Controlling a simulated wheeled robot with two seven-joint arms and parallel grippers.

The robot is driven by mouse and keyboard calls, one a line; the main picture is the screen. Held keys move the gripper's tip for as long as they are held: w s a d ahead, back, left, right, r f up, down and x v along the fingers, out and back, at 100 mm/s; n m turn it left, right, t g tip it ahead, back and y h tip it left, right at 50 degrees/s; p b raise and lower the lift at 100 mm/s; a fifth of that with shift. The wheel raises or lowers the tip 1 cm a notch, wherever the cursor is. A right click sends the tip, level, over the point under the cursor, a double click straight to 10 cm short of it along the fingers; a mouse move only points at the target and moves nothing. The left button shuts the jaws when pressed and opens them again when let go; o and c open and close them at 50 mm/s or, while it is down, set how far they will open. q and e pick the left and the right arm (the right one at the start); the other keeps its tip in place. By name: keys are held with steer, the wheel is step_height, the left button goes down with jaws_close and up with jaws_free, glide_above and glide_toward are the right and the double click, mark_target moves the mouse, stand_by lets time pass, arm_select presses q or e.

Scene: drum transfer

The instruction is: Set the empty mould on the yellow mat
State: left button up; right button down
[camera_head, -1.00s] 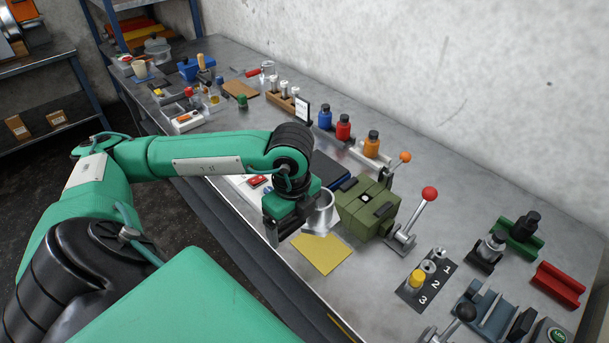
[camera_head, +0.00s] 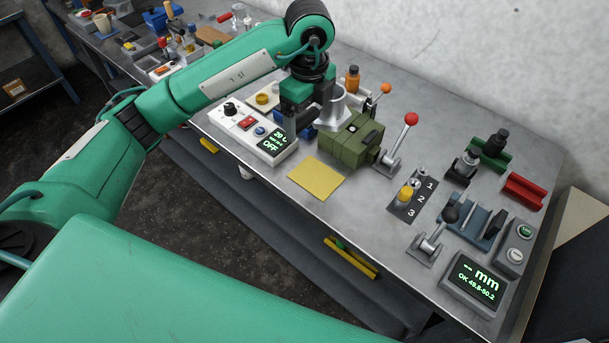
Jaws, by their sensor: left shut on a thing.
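The yellow mat (camera_head: 317,177) lies bare and flat near the front edge of the bench. My left gripper (camera_head: 318,112) is behind and above the mat, shut on a silver, cup-like cylinder (camera_head: 337,108). The cylinder looks upright; its inside and its base are not clearly visible. I cannot tell for sure which of these two is the mould. My right gripper is not in view.
A white control box (camera_head: 255,130) with a display stands left of the mat. A red-knobbed lever (camera_head: 398,145) rises right of the olive block. A numbered black plate (camera_head: 412,200) and a display box (camera_head: 478,285) stand further right.

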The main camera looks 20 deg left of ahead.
arm_select(q)
step_height(320, 180, down, 19)
steer(key=shift+f+p, duration=0.1)
steer(key=shift+p, duration=1.15)
steer(key=shift+f, duration=0.1)
steer(key=shift+f, duration=0.2)
steer(key=o, duration=1.2)
steer(key=shift+r, duration=0.15)
